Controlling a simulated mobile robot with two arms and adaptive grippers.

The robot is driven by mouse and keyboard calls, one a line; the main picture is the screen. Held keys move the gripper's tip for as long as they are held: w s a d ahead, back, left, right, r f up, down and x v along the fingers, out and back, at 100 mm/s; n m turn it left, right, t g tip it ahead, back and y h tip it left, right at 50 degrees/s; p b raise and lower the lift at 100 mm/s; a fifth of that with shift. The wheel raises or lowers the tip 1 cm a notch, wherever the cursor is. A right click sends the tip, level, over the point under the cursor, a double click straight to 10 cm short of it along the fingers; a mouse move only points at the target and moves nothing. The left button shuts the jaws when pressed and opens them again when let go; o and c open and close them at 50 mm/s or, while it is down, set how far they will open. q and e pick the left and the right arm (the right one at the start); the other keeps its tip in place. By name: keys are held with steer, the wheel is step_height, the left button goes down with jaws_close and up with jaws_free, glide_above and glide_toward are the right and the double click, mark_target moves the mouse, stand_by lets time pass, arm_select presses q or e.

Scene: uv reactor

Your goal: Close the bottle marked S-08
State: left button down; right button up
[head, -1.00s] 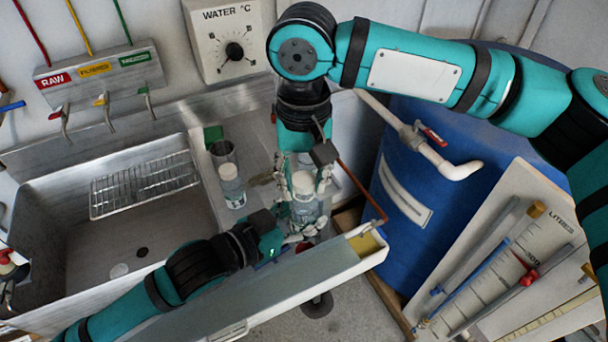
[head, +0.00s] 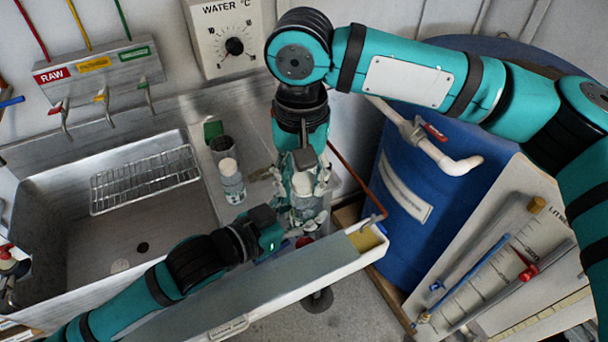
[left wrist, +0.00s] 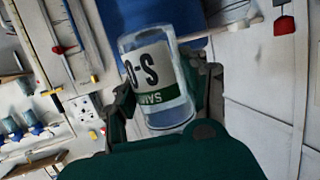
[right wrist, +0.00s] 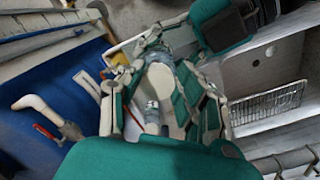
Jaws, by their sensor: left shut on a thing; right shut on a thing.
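A clear bottle with a white label and green band (left wrist: 155,75) is held in my left gripper (left wrist: 165,110). Its label shows upside down and reads "S-0"; the last digit is hidden. In the head view this bottle (head: 306,204) stands roughly upright above the white trough, my left gripper (head: 287,228) shut on it from the left. A white cap (head: 302,183) is at its top, and my right gripper (head: 304,172) is shut around it from above. The right wrist view shows the pale cap (right wrist: 160,77) between the fingers. Whether it is fully seated cannot be seen.
Another white-capped bottle (head: 230,181) stands on the bench at left, near a dark empty-looking cylinder (head: 223,150). The sink (head: 190,222) is at left, the blue barrel (head: 402,252) at right. The white trough (head: 290,297) runs below my grippers.

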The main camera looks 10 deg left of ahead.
steer(key=m, duration=0.7)
steer(key=shift+w+a, duration=0.1)
steer(key=shift+a, duration=0.25)
steer(key=m, duration=0.6)
steer(key=shift+w+a, duration=0.15)
steer(key=shift+w, duration=0.15)
steer(key=o, duration=0.7)
steer(key=shift+r, duration=2.25)
